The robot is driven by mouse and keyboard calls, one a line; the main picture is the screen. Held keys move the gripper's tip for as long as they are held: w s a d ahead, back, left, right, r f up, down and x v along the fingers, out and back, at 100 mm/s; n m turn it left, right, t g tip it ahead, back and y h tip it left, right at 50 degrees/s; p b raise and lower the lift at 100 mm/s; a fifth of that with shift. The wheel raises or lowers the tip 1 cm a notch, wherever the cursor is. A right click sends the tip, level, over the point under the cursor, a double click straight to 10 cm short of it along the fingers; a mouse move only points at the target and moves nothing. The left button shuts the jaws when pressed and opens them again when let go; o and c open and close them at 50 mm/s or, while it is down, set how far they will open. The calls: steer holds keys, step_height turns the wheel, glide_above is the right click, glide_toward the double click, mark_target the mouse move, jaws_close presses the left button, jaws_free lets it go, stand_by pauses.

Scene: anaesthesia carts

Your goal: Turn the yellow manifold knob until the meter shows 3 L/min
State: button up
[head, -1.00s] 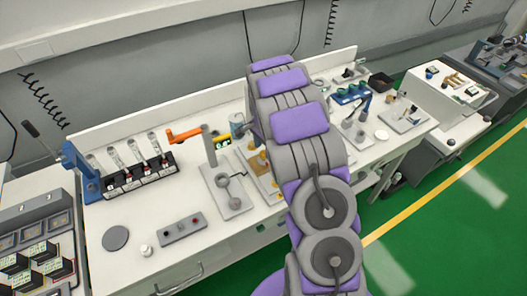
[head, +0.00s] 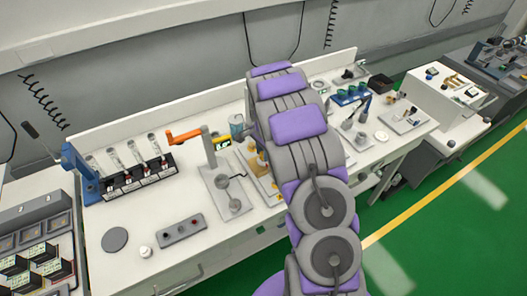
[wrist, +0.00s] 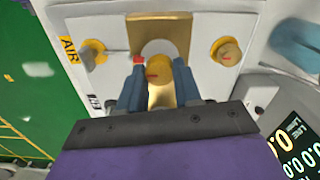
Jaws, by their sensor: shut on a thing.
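In the wrist view, my gripper (wrist: 157,84) has its two dark fingers on either side of a round yellow knob (wrist: 157,68). It is shut on this knob, which sits in front of a gold-coloured plate on the pale manifold panel (wrist: 112,72). The meter (wrist: 296,142) is partly in view at the lower right, tilted and cut off by the edge. In the head view, my arm hides the gripper and most of the manifold.
Two more yellow knobs, one left (wrist: 95,52) by an "AIR" label and one right (wrist: 227,51), flank the held knob. In the head view, an orange-armed stand (head: 208,148) and a vial rack (head: 140,185) stand left of my arm.

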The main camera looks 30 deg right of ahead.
steer(key=shift+c, duration=0.7)
steer(key=shift+n, duration=0.3)
steer(key=n+p, duration=0.2)
steer(key=shift+r+n, duration=0.15)
steer(key=shift+n, duration=0.15)
steer(key=n+p, duration=0.1)
steer(key=n, duration=0.2)
steer(key=shift+w+n, duration=0.1)
steer(key=shift+n, duration=0.2)
steer(key=n+p, duration=0.1)
steer(key=n, duration=0.2)
steer(key=shift+n, duration=0.3)
steer(key=shift+n+p, duration=0.65)
steer(key=shift+n, duration=1.25)
